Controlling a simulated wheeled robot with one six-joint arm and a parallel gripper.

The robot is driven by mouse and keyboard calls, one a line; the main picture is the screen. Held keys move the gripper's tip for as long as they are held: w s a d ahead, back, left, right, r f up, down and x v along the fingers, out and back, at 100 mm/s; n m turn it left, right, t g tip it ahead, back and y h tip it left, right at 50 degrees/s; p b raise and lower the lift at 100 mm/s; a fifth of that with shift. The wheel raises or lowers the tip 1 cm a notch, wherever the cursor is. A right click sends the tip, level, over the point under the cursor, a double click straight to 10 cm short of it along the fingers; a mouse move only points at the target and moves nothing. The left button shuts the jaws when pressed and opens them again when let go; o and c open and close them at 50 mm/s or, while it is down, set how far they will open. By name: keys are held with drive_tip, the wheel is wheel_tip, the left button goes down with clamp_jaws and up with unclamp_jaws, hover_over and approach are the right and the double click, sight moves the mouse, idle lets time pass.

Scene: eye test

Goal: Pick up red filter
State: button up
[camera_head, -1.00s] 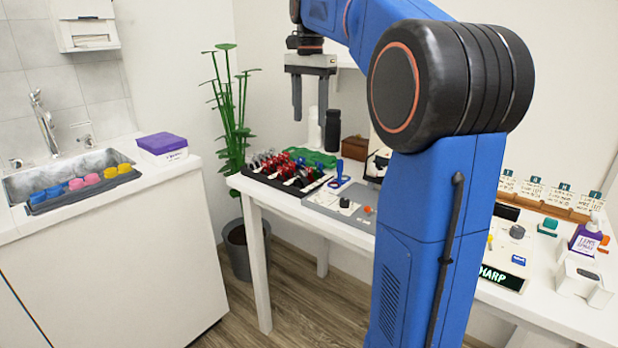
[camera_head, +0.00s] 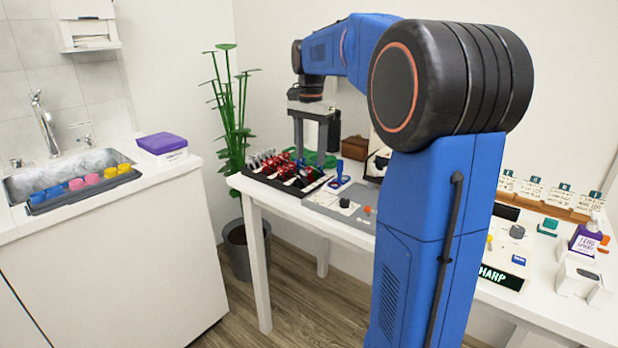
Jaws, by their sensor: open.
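Several small red pieces (camera_head: 284,169) with silver parts stand in a black tray (camera_head: 270,181) at the left end of the white table. They are too small and crowded to tell which one is the red filter. My gripper (camera_head: 310,162) points down over the back right part of this tray. Its two grey fingers are apart, with nothing seen held between them. I cannot tell whether the fingertips are level with the pieces or behind them.
A blue stand (camera_head: 340,176) and a grey panel (camera_head: 340,207) are right of the tray. A green piece (camera_head: 291,152) and a brown box (camera_head: 354,148) lie behind. A tall plant (camera_head: 240,110) stands left of the table. My arm hides the table's middle.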

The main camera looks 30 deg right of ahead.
sight(309, 168)
drive_tip(key=shift+a+f, duration=0.2)
drive_tip(key=shift+f, duration=2.5)
drive_tip(key=c, duration=1.1)
